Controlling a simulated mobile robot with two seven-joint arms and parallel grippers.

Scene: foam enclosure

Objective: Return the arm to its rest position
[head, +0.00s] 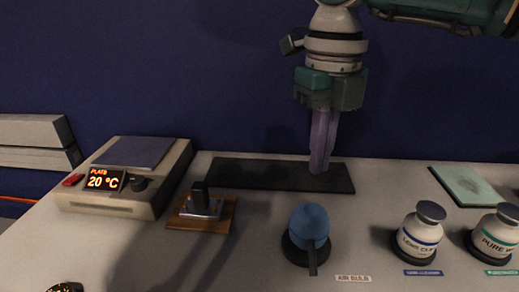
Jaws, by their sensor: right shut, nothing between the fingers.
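My right gripper (320,168) hangs down from the top of the head view, its purple fingers pointing at the table. The fingers are shut with nothing between them. The tips are in front of or just above a dark flat mat (250,175); whether they touch it I cannot tell. The right arm comes in from the upper right. My left gripper is not in view.
A hot plate (124,201) reading 20 °C stands at the left. A wooden block with a black switch (202,208), a blue air bulb (309,222), two labelled bottles (419,233) (494,238) and a pale green pad (467,186) stand around.

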